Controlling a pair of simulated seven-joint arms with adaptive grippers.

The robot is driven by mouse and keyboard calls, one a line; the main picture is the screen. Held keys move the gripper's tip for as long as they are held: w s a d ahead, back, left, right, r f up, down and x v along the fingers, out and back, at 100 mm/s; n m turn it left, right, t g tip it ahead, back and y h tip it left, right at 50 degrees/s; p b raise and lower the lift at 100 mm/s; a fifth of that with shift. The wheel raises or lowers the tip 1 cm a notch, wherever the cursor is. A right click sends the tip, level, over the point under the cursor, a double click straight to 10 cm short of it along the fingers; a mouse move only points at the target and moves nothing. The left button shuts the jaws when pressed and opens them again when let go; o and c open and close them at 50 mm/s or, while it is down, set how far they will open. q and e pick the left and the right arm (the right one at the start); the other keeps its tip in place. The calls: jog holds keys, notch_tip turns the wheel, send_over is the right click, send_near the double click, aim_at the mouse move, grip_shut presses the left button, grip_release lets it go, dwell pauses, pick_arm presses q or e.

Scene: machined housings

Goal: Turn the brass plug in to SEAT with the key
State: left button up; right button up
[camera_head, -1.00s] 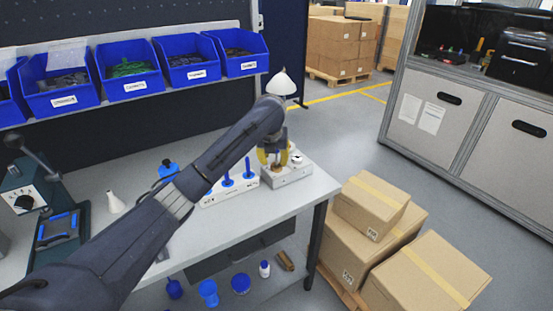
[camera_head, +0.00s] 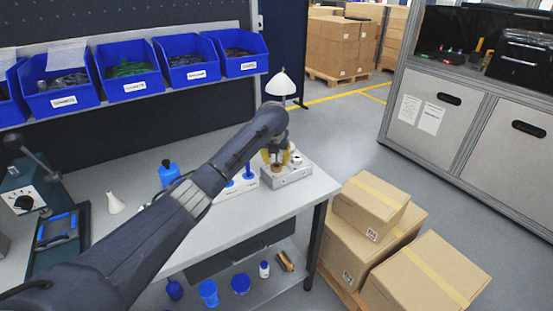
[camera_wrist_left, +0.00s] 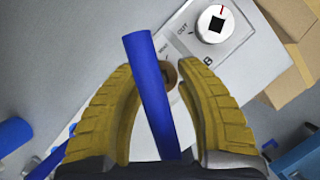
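My left gripper (camera_head: 277,158) has yellow fingers and is over the left part of a pale housing block (camera_head: 292,176). In the left wrist view, the gripper (camera_wrist_left: 158,68) appears closed around the blue-handled key, whose blue bar (camera_wrist_left: 152,95) runs between the fingers. A small brown-brass round part (camera_wrist_left: 170,75) shows between the fingertips beside the bar; I cannot tell plug from key shank there. The housing (camera_wrist_left: 250,62) bears OUT and B markings; other lettering is partly hidden. How the key sits in the plug is hidden. My right gripper is not in view.
A pale stand (camera_head: 236,192) with upright blue-handled tools is left of the housing. A white round fitting with a square socket (camera_wrist_left: 216,24) is on the housing. A blue bottle (camera_head: 169,173) and white cone (camera_head: 115,203) stand on the bench. Cardboard boxes (camera_head: 372,205) stand beyond the bench's right edge.

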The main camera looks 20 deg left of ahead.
pick_arm(q)
grip_shut()
dwell(0.3)
jog(key=c, duration=0.7)
grip_release()
jog(key=o, duration=0.7)
